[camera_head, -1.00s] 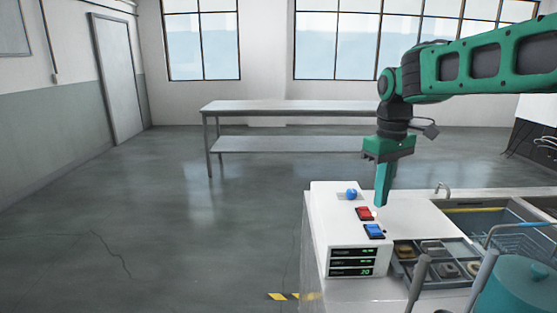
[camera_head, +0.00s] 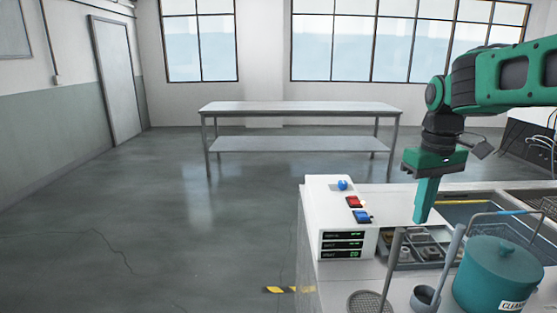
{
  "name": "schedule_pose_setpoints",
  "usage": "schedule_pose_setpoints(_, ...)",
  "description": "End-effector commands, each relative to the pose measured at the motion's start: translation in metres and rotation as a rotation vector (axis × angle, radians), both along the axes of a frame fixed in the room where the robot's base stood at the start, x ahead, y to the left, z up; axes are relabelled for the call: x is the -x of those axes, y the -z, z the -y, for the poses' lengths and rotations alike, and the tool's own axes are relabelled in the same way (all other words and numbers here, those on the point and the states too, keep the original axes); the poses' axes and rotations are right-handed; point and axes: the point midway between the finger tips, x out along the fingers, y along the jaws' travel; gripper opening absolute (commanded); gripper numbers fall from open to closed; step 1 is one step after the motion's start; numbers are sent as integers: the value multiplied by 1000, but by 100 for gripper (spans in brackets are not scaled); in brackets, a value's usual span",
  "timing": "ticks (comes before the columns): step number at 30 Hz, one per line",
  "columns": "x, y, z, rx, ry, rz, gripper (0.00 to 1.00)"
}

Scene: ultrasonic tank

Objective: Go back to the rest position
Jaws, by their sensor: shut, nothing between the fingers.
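My gripper (camera_head: 420,218) points down at the right of the head view, at the end of my green arm. Its fingers are together with nothing between them. It hangs in front of the white control unit's right part and the parts tray, so some of both is hidden. The white control unit (camera_head: 328,205) has a blue knob (camera_head: 342,185), a red switch (camera_head: 353,202), a blue switch (camera_head: 361,216) and a front panel with three small displays (camera_head: 343,244). I cannot tell how far above the surface the fingertips are.
A divided parts tray (camera_head: 427,234), a teal pot (camera_head: 490,275) with a label, a grey cup (camera_head: 424,299) and a round mesh strainer (camera_head: 370,303) stand at the right front. A wire basket (camera_head: 510,217) is behind. A long table (camera_head: 300,108) stands farther back. The floor at left is clear.

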Motion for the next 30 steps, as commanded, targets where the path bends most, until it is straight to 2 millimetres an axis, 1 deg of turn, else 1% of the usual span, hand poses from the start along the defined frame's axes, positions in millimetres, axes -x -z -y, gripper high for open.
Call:
schedule_pose_setpoints(1, 11, 1, 12, -1, 43, 7, 0)
schedule_pose_setpoints(2, 18, 2, 18, -1, 69, 8, 0)
schedule_pose_setpoints(5, 46, 8, 43, -1, 176, 15, 0)
schedule_pose_setpoints(8, 86, 22, 69, -5, 315, 20, 0)
schedule_pose_setpoints(9, 107, 31, 78, -6, 382, 17, 0)
schedule_pose_setpoints(10, 124, 39, 84, -8, 434, 14, 0)
schedule_pose_setpoints(12, 160, 59, 91, -13, 542, 3, 0)
schedule_pose_setpoints(15, 202, 84, 92, -19, 665, -14, 0)
schedule_pose_setpoints(18, 229, 101, 90, -23, 747, -25, 0)
schedule_pose_setpoints(20, 240, 108, 92, -24, 784, -29, 0)
schedule_pose_setpoints(22, 247, 112, 92, -24, 805, -32, 0)
schedule_pose_setpoints(30, 248, 113, 91, -24, 810, -33, 0)
